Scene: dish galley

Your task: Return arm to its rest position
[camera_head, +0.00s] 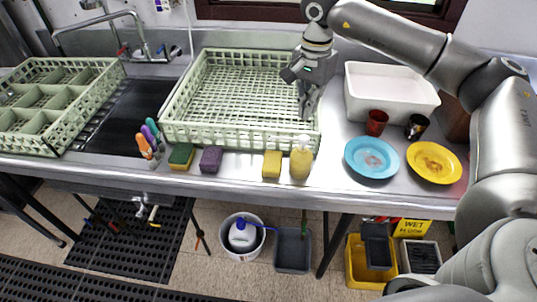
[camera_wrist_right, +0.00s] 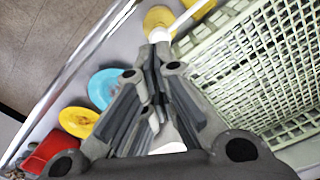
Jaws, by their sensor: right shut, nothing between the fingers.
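My right arm (camera_head: 400,42) reaches in from the right, bent over the steel counter. My right gripper (camera_head: 304,112) points down at the right end of the pale green dish rack (camera_head: 190,133), near its front right corner. Its fingers are together in the right wrist view (camera_wrist_right: 150,70), with nothing held. The yellow soap bottle (camera_head: 301,160) stands just in front of the rack below the gripper and shows partly behind the fingertips in the right wrist view (camera_wrist_right: 160,20). My left gripper does not show in either view.
A blue plate (camera_head: 371,158), a yellow plate (camera_head: 434,162), a red cup (camera_head: 377,122) and a dark cup (camera_head: 417,126) are beside a white bin (camera_head: 388,99). Sponges (camera_head: 210,159) line the front edge. A sink faucet (camera_head: 140,38) stands left; buckets (camera_head: 243,237) are below.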

